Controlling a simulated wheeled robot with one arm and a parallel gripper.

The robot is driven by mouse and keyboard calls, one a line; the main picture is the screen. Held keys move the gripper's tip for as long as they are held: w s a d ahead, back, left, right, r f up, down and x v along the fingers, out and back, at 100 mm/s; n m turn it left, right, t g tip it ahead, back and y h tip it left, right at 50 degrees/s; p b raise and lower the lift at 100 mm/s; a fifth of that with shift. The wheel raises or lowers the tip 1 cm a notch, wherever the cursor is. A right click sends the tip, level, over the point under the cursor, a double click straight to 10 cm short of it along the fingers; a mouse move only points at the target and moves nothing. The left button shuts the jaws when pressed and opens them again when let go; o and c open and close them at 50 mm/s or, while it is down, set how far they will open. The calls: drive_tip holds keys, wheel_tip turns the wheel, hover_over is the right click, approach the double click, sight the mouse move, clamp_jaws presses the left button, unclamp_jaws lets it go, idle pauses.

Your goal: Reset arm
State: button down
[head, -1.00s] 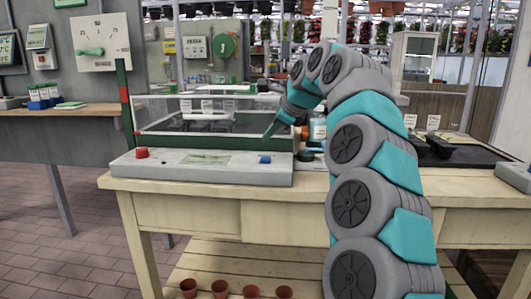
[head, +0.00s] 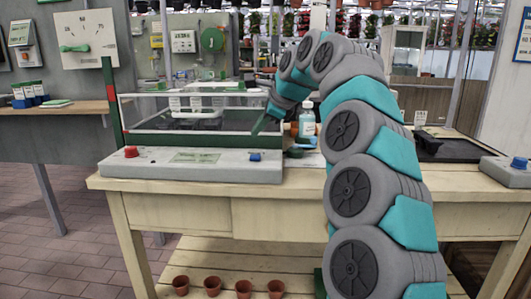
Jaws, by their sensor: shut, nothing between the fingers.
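My arm rises on the right side of the head view, bends over at the top and reaches forward and down to the left.
The wooden workbench (head: 330,184) carries the panel with a red knob (head: 131,152) and a blue button (head: 254,156). A bottle (head: 307,124) and a black tray (head: 447,146) are close beside my arm. Several terracotta pots (head: 212,285) stand on the lower shelf.

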drive_tip(key=s+d+f+n+g+h, duration=0.2)
drive_tip(key=s+d+f+n, duration=0.4)
drive_tip(key=s+f, duration=0.4)
drive_tip(key=s+d+f+n+g+h, duration=0.2)
drive_tip(key=s+d+f+n, duration=0.4)
drive_tip(key=s, duration=1.7)
drive_tip(key=s+d+f+n+g+h, duration=0.1)
drive_tip(key=s+d+f+n+g, duration=0.3)
drive_tip(key=s+f, duration=1.1)
drive_tip(key=s+d+n, duration=0.1)
drive_tip(key=d, duration=0.2)
drive_tip(key=shift+s+d+n+h, duration=0.25)
drive_tip(key=shift+s+n+h, duration=0.1)
drive_tip(key=shift+n+h, duration=0.05)
